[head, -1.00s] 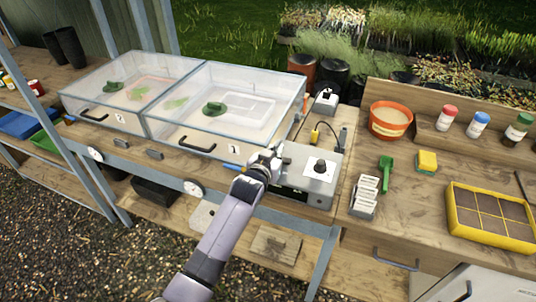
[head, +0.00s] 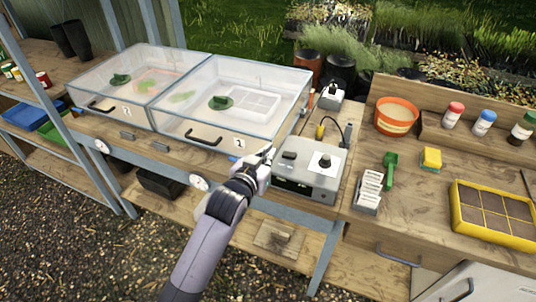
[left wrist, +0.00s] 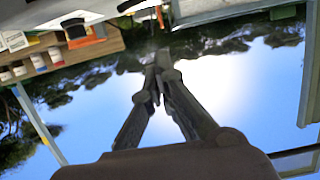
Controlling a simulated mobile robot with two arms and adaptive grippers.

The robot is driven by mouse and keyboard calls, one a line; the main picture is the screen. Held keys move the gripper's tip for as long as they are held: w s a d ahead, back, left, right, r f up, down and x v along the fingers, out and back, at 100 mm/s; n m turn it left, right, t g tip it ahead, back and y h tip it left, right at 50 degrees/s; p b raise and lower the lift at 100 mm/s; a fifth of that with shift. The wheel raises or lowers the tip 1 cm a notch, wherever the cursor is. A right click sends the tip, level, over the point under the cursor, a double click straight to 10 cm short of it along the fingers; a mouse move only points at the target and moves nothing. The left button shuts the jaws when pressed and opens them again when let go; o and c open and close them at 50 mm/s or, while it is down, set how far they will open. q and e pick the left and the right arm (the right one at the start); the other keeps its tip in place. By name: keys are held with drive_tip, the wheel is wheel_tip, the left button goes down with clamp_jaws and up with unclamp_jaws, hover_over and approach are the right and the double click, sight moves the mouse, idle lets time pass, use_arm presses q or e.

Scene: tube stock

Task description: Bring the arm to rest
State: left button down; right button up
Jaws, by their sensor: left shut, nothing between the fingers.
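My left gripper (head: 265,158) is in front of the bench in the head view, between the right clear box and the grey control unit. Its arm comes up from the bottom of the picture. In the left wrist view the fingers (left wrist: 160,62) meet at their tips, with nothing held between them and bright sky behind. My right gripper is in neither view.
Two clear lidded boxes (head: 205,138) stand left of the gripper on the bench. The grey control unit (head: 312,172) with a dial is just right of it. Further right are a white label holder (head: 368,190), a green scoop (head: 390,168) and a yellow seed tray (head: 457,215).

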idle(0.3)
use_arm(q)
drive_tip(key=s+a+f+g+y, duration=0.1)
drive_tip(key=s+a+f+g, duration=0.3)
drive_tip(key=f, duration=0.8)
drive_tip(key=s+a+f+y, duration=0.1)
drive_tip(key=s+f, duration=0.5)
drive_tip(key=f, duration=0.6)
drive_tip(key=s+a+f+g+y, duration=0.1)
drive_tip(key=s+a+f+g, duration=0.2)
drive_tip(key=f, duration=0.9)
drive_tip(key=s+a+f+n+g, duration=0.1)
drive_tip(key=s+a+f+g, duration=0.15)
drive_tip(key=s+f, duration=0.65)
drive_tip(key=s+a+f+g, duration=0.1)
drive_tip(key=s+a+f, duration=0.4)
drive_tip(key=s, duration=0.7)
drive_tip(key=s+a+f+g, duration=0.1)
drive_tip(key=s+f, duration=0.2)
drive_tip(key=s, duration=0.7)
drive_tip(key=s+a+f+g+y, duration=0.1)
drive_tip(key=s+f, duration=0.3)
drive_tip(key=s, duration=0.5)
drive_tip(key=shift+s+a+g+y, duration=0.35)
drive_tip(key=shift+a+g, duration=0.1)
drive_tip(key=shift+a, duration=0.3)
